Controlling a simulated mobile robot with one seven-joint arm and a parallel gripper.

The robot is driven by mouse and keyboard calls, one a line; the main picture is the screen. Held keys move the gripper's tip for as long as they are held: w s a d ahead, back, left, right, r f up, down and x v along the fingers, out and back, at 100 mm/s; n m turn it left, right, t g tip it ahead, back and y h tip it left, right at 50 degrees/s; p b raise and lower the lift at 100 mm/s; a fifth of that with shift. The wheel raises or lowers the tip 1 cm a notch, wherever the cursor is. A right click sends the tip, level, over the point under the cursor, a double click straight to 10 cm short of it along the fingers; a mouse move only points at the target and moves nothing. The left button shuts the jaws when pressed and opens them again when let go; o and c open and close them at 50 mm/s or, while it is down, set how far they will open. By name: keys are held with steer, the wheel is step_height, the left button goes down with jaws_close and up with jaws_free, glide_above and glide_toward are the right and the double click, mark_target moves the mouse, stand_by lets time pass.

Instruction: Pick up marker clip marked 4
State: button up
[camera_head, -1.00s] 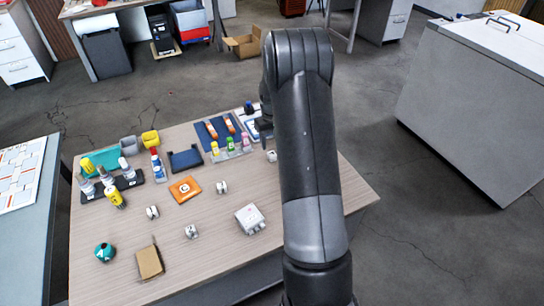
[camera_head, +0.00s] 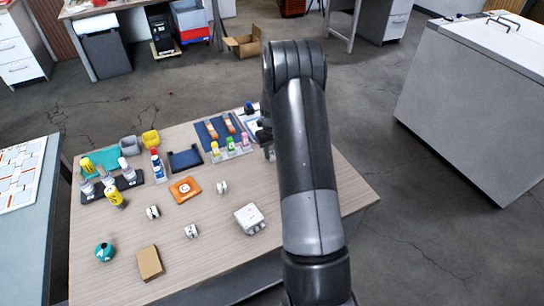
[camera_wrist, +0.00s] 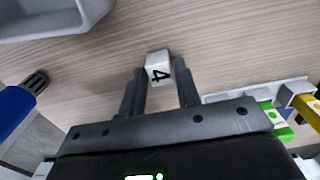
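The marker clip marked 4 (camera_wrist: 158,69) is a small white block with a black 4 on its visible face. It sits on the wood-grain table in the wrist view, at the fingertips of my gripper (camera_wrist: 161,77). The two dark fingers are apart, one on each side of the clip, with a visible gap to each. In the head view my arm hides most of this spot and the gripper. Similar small white clips stand at the middle of the table (camera_head: 222,187), lower left (camera_head: 152,212) and lower middle (camera_head: 191,231); their marks are unreadable there.
A holder with colored bottles (camera_head: 231,148) stands close by, left of my arm; its edge shows at right in the wrist view (camera_wrist: 255,92). A grey tray (camera_wrist: 60,14) and a blue cylinder (camera_wrist: 14,108) lie left there. A white box (camera_head: 250,218) stands near the front.

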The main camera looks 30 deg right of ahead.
steer(key=c, duration=0.6)
